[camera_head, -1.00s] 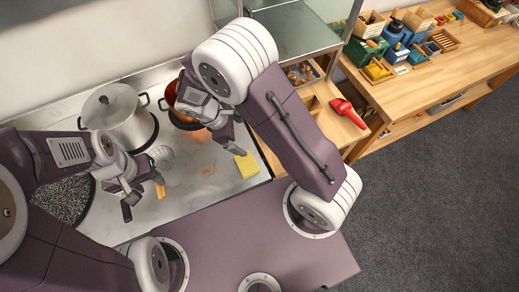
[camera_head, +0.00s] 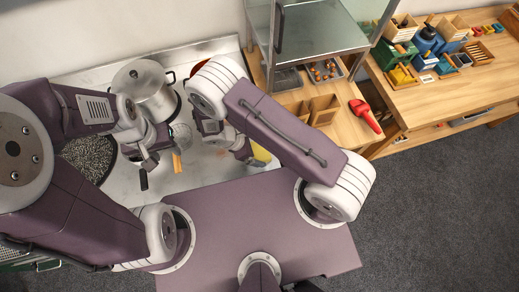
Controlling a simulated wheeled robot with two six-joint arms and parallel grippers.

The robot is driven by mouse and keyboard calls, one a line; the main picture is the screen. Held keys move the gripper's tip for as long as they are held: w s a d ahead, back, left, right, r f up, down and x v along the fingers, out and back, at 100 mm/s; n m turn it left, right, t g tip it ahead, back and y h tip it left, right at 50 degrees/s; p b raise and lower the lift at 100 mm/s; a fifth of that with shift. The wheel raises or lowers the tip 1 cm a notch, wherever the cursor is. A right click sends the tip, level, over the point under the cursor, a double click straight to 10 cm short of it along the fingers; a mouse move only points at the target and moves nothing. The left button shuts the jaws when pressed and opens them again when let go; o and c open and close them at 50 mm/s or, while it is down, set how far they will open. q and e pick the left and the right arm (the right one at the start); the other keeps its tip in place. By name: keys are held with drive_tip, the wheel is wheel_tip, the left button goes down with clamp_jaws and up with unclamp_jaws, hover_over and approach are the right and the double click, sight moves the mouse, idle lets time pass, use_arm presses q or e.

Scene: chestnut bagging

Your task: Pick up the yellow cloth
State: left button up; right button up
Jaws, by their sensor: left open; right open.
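The yellow cloth (camera_head: 261,153) lies on the metal counter near its right front edge. My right arm covers much of it. My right gripper (camera_head: 252,157) is open, with its fingers low beside the cloth, overlapping it in the picture. I cannot tell whether they touch it. My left gripper (camera_head: 160,171) is open over the counter, well to the left of the cloth. A small orange-brown object (camera_head: 177,163) shows by its right finger.
A steel pot (camera_head: 146,88) stands at the back left, with a red pan (camera_head: 200,67) partly hidden behind my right arm. A dark granular round surface (camera_head: 88,157) is at left. A red scoop (camera_head: 365,115) lies on the wooden table (camera_head: 340,128) at right.

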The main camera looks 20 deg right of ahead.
sight(258, 151)
drive_tip(key=shift+d+f, duration=0.25)
drive_tip(key=shift+f, duration=0.2)
drive_tip(key=shift+w+d+f, duration=0.15)
drive_tip(key=shift+d+f, duration=0.05)
drive_tip(key=shift+f, duration=0.05)
drive_tip(key=shift+a, duration=0.1)
drive_tip(key=c, duration=1.3)
wheel_tip(258, 151, up, 5)
drive_tip(key=p, duration=0.4)
drive_tip(key=s+d+r, duration=0.1)
drive_tip(key=s+r, duration=0.1)
drive_tip(key=s, duration=0.1)
drive_tip(key=s+d+r+b, duration=0.1)
drive_tip(key=s+d+r, duration=0.1)
drive_tip(key=s, duration=0.2)
drive_tip(key=s+d+r, duration=0.2)
drive_tip(key=s, duration=0.1)
drive_tip(key=shift+s+d, duration=0.1)
drive_tip(key=shift+s, duration=0.25)
